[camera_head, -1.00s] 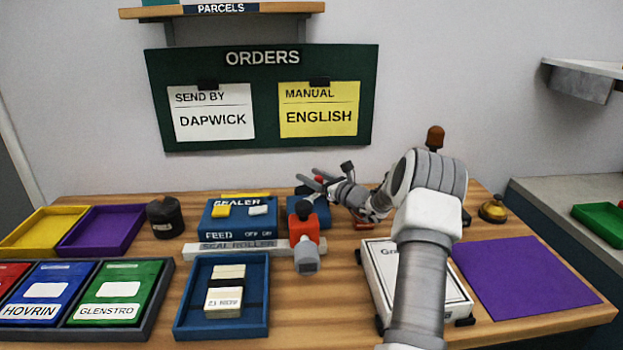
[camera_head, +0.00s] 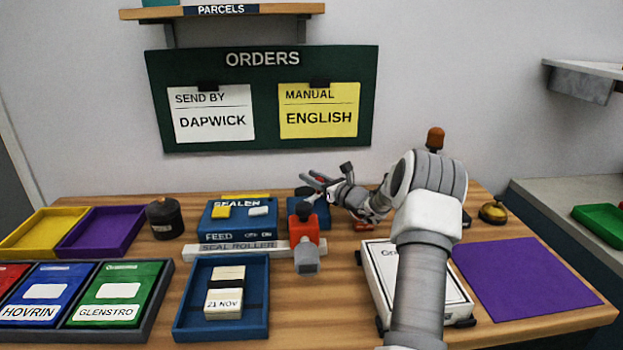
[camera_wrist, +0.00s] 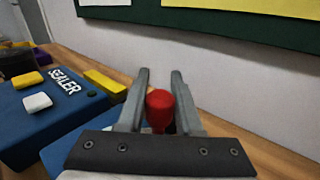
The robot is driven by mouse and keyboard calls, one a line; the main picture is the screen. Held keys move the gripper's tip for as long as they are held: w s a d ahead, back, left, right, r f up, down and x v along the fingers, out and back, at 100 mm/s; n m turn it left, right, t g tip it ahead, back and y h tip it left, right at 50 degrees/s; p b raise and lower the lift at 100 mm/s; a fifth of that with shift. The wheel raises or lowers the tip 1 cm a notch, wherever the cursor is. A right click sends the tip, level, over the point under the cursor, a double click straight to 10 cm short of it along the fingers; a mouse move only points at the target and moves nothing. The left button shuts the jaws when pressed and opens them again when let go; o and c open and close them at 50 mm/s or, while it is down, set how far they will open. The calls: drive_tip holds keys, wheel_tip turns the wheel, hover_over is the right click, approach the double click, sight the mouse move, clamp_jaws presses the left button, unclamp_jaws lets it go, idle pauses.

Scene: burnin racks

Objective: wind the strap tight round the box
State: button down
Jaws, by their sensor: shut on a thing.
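A white box (camera_head: 459,288) with printed lettering lies on the bench at the right, held at black corner pieces and partly hidden by my arm. I cannot make out a strap on it. My gripper (camera_head: 314,184) is beyond the box, over a small blue unit (camera_head: 322,219) at the back of the bench. In the wrist view, my gripper (camera_wrist: 160,82) is shut on a red knob (camera_wrist: 159,112), which sits between its two grey fingers. The knob's lower end and what it joins to are hidden by the gripper's dark crosspiece.
A blue sealer (camera_head: 236,222) stands left of my gripper. A red tool (camera_head: 306,237) with a grey end stands in front. A blue tray (camera_head: 179,318) holds a banded cream stack. A purple mat (camera_head: 520,275) lies bare at the right.

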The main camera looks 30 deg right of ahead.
sight(322, 180)
drive_tip(key=shift+s+h, duration=0.1)
drive_tip(key=shift+h, duration=0.2)
drive_tip(key=b, duration=0.1)
drive_tip(key=m+h, duration=0.1)
drive_tip(key=h+b, duration=0.1)
drive_tip(key=shift+s+d+f+m+b, duration=0.2)
drive_tip(key=shift+s+d+m+b, duration=0.1)
drive_tip(key=shift+m+b, duration=0.1)
drive_tip(key=h+b, duration=0.1)
drive_tip(key=m+h+b, duration=0.1)
drive_tip(key=h, duration=0.1)
drive_tip(key=shift+s+d+m+b, duration=0.25)
drive_tip(key=shift+s+m+b, duration=0.15)
drive_tip(key=h+b, duration=0.1)
drive_tip(key=m+h+b, duration=0.1)
drive_tip(key=s+m+h+b, duration=0.1)
drive_tip(key=shift+s+d+r+h, duration=0.1)
drive_tip(key=shift+d+r+h, duration=0.05)
drive_tip(key=shift+d+h, duration=0.2)
drive_tip(key=shift+r+g, duration=0.1)
drive_tip(key=shift+g, duration=0.2)
drive_tip(key=c, duration=0.6)
unclamp_jaws()
